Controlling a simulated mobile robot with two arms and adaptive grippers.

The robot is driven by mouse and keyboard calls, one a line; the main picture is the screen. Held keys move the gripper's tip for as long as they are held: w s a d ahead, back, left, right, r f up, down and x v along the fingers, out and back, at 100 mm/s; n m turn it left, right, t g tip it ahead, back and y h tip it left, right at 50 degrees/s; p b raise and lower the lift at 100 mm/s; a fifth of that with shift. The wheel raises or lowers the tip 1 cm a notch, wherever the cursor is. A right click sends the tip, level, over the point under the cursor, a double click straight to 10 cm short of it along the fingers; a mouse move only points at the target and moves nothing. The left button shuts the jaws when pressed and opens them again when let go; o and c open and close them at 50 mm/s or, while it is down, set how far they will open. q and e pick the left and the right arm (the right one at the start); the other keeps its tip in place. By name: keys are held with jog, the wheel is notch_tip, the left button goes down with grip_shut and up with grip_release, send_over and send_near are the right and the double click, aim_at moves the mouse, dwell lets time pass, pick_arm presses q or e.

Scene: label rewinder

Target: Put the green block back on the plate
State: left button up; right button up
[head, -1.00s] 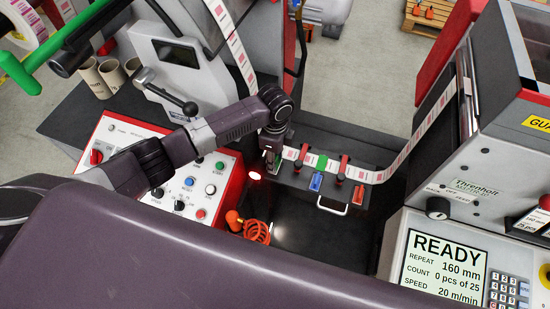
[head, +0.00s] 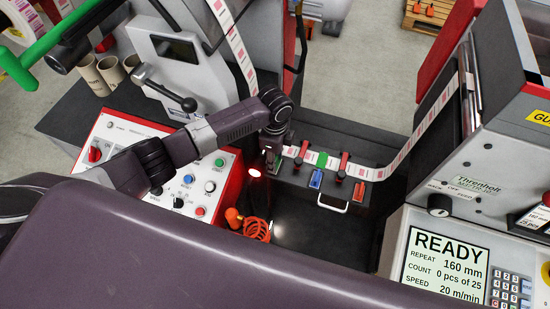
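The dark plate (head: 336,140) lies in the middle between the machine parts, with a printed label strip running across it. My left gripper (head: 272,163) points down at the plate's left end. A small green piece, seemingly the green block (head: 277,159), shows at its fingertips, mostly hidden by the fingers. I cannot tell whether the fingers grip it or stand around it. My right gripper is out of view.
A control panel (head: 120,132) with buttons lies under my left arm. A white handle (head: 332,206) sticks out from the plate's front. A grey machine housing (head: 495,150) and a READY screen (head: 445,262) stand at right.

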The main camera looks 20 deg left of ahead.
pick_arm(q)
jog(key=shift+f, duration=0.35)
jog(key=o, duration=1.3)
jog(key=shift+c, duration=0.2)
jog(key=shift+r, duration=0.3)
notch_tip(320, 180, up, 12)
jog(key=shift+f, duration=0.25)
